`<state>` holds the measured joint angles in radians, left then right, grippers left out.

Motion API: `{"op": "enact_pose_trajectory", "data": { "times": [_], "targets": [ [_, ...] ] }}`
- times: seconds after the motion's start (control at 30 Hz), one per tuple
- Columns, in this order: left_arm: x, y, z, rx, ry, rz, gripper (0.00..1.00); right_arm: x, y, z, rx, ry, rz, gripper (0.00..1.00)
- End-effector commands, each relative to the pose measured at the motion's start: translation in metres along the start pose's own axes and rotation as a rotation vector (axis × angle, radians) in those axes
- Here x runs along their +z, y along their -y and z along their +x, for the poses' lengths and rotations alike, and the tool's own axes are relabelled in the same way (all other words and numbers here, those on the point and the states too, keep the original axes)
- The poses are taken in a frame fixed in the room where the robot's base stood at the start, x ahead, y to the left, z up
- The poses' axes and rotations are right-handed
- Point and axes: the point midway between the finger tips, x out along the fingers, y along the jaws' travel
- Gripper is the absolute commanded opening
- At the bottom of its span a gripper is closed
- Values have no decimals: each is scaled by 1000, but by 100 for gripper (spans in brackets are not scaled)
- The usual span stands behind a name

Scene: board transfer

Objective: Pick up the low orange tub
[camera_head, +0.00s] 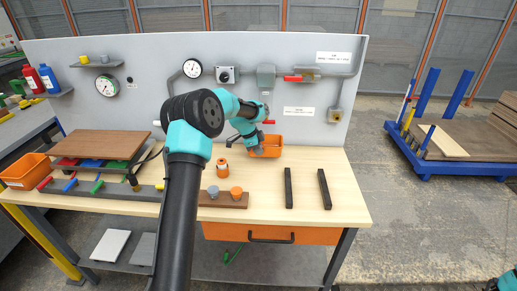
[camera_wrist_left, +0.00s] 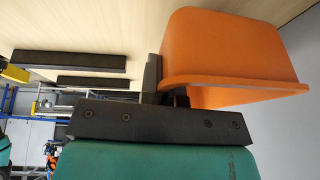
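The low orange tub (camera_head: 270,147) is at the back of the wooden table, near the grey panel. My left gripper (camera_head: 254,149) is at the tub's left side in the head view, partly covering it. In the left wrist view, the tub (camera_wrist_left: 235,55) fills the upper right. The dark fingers of my left gripper (camera_wrist_left: 165,92) are close together at its near wall and look shut on it. The wall between them is mostly hidden. I cannot tell whether the tub touches the table.
Two dark bars (camera_head: 289,188) (camera_head: 325,189) lie to the right. A brown strip (camera_head: 222,201) holds round pegs. A larger orange bin (camera_head: 25,172) is far left.

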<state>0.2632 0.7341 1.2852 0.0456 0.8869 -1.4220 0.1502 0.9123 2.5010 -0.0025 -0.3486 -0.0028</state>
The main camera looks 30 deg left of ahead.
Motion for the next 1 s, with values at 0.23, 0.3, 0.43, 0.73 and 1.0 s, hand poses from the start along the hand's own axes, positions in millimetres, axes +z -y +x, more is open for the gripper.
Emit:
{"op": "enact_pose_trajectory", "data": {
  "times": [0.23,0.3,0.43,0.73,1.0],
  "targets": [
    [-7,-46,-7,1,0,1,0,0,0,0,0,0,0,84],
    [-8,-60,-8,1,0,1,0,0,0,0,0,0,0,84],
    [-12,-84,-11,0,0,2,0,0,0,0,0,0,0,84],
    [-16,-120,-14,0,0,1,0,0,0,0,0,0,0,84],
    [-17,-125,-15,-1,0,0,0,0,0,0,0,0,0,84]
  ]
}}
